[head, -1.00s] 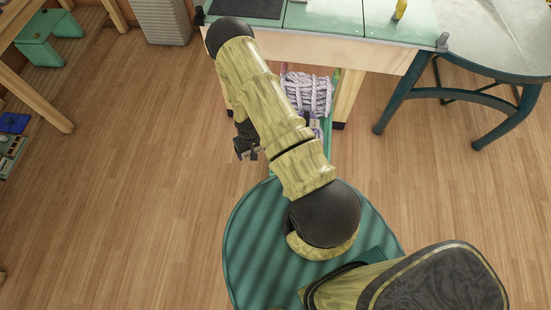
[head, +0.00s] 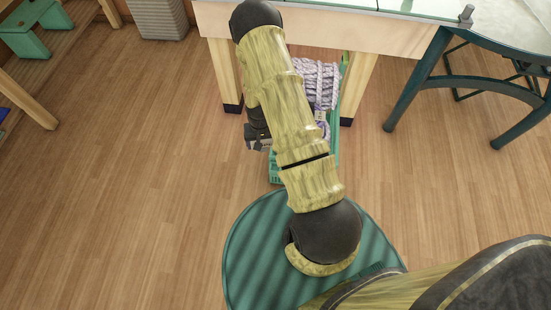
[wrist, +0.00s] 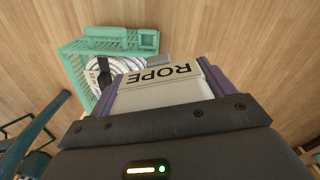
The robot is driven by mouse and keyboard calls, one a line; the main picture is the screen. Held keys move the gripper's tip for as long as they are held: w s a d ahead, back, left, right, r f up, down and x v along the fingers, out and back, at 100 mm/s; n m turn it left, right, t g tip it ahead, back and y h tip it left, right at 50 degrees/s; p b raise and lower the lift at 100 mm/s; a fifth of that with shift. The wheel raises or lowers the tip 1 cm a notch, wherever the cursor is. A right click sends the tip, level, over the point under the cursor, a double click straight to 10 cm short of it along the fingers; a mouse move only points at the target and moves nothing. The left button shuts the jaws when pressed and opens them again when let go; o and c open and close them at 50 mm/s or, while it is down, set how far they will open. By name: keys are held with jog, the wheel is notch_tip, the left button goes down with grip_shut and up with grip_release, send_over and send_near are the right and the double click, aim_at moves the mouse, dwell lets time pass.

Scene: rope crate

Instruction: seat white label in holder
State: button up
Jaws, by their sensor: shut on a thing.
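In the wrist view, my gripper (wrist: 160,84) is shut on the white label (wrist: 158,96), its purple fingers on the label's two sides. The label carries the word ROPE, upside down in this view. Beyond it is the green crate (wrist: 76,68) with coiled rope inside. A green holder (wrist: 118,38) appears on the crate's near-end wall, at the top of the picture; the label is apart from it. In the head view, my gripper (head: 258,140) is beside the crate (head: 274,172), and my arm covers part of both. The label cannot be made out there.
Thick pale rope (head: 318,80) lies in the crate beneath the workbench (head: 335,30). Bench legs (head: 357,88) stand close to the crate. A table with dark green legs (head: 415,80) is on the right.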

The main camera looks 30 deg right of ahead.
jog(key=d+f+m+b, duration=0.3)
jog(key=d+f+b, duration=0.2)
jog(key=f+b, duration=0.6)
jog(key=b, duration=0.7)
jog(key=shift+w+d+f, duration=0.2)
jog(key=shift+w+f, duration=0.05)
jog(key=shift+f, duration=0.15)
jog(key=shift+r, duration=0.1)
jog(key=shift+f+b, duration=1.05)
jog(key=shift+f, duration=1.55)
jog(key=shift+f+b, duration=0.7)
jog(key=shift+f, duration=1)
jog(key=shift+f+b, duration=0.7)
jog(key=shift+f, duration=0.55)
